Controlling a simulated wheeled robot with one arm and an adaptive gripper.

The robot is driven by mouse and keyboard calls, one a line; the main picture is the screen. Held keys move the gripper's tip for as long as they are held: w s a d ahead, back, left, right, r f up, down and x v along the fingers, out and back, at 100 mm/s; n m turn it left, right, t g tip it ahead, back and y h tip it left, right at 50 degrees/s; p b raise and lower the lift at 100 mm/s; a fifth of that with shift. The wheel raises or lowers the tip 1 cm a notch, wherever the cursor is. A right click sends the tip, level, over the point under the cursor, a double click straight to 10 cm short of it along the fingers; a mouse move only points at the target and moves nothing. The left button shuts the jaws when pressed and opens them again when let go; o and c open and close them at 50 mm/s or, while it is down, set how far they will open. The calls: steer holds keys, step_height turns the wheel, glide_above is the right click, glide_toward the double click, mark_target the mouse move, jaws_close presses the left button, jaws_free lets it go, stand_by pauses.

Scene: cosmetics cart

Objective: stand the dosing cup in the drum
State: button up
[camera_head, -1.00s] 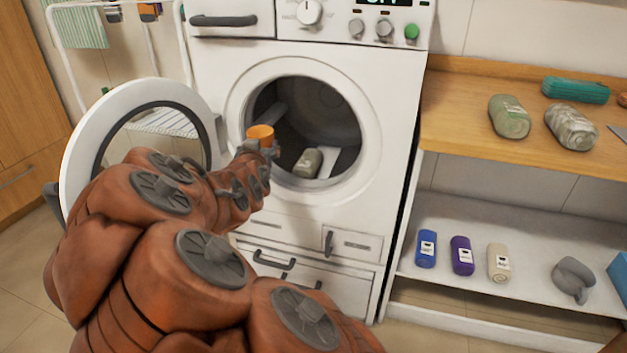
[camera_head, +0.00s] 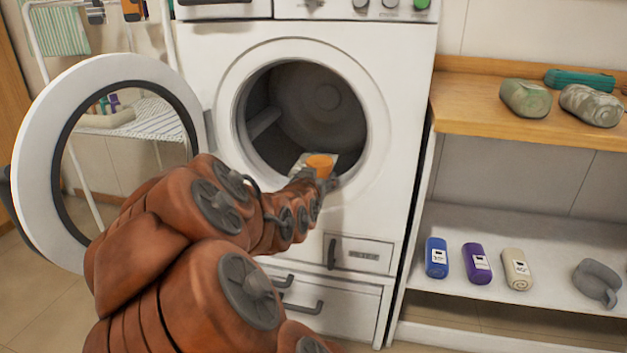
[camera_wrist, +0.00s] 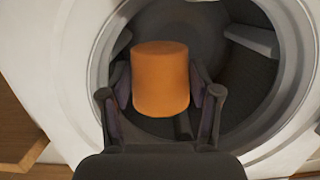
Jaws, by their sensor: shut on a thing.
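The orange dosing cup (camera_head: 319,161) is held in my gripper (camera_head: 318,174) at the lower part of the washer's round opening. In the wrist view the cup (camera_wrist: 160,80) sits between both fingers of my gripper (camera_wrist: 160,92), which is shut on it. It looks about upright there. The dark drum (camera_head: 305,100) lies open behind it, and its interior also shows in the wrist view (camera_wrist: 250,75). From the head view I cannot tell whether the cup is past the rim. The cup and gripper cover part of the drum's lower area.
The round washer door (camera_head: 45,190) stands open at the left. The opening's pale rim (camera_head: 375,110) surrounds the drum. A pale item partly shows behind the cup.

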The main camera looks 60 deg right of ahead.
steer(key=shift+w+d+p, duration=0.35)
steer(key=shift+d+p, duration=0.2)
steer(key=shift+p, duration=0.2)
steer(key=shift+w+d+p, duration=0.35)
steer(key=shift+d+p, duration=0.2)
steer(key=shift+p, duration=0.15)
steer(key=shift+w+d+r+p, duration=0.1)
steer(key=shift+w+d+p, duration=0.25)
steer(key=shift+p, duration=0.75)
steer(key=p+x, duration=0.1)
steer(key=p, duration=0.4)
steer(key=shift+w+d, duration=0.25)
steer(key=shift+w+d+f, duration=0.15)
steer(key=shift+d+f, duration=0.15)
steer(key=shift+w+d+f+b, duration=0.45)
steer(key=shift+w+d+f, duration=0.4)
steer(key=shift+d, duration=0.55)
steer(key=shift+w+d+f+b, duration=0.4)
steer(key=shift+w+d+f, duration=0.2)
steer(key=shift+w+d, duration=0.6)
steer(key=shift+w+d+f+b, duration=0.45)
steer(key=shift+w+d+f, duration=0.3)
steer(key=shift+d, duration=0.85)
steer(key=shift+f, duration=0.4)
steer(key=o, duration=1.2)
steer(key=shift+c, duration=0.2)
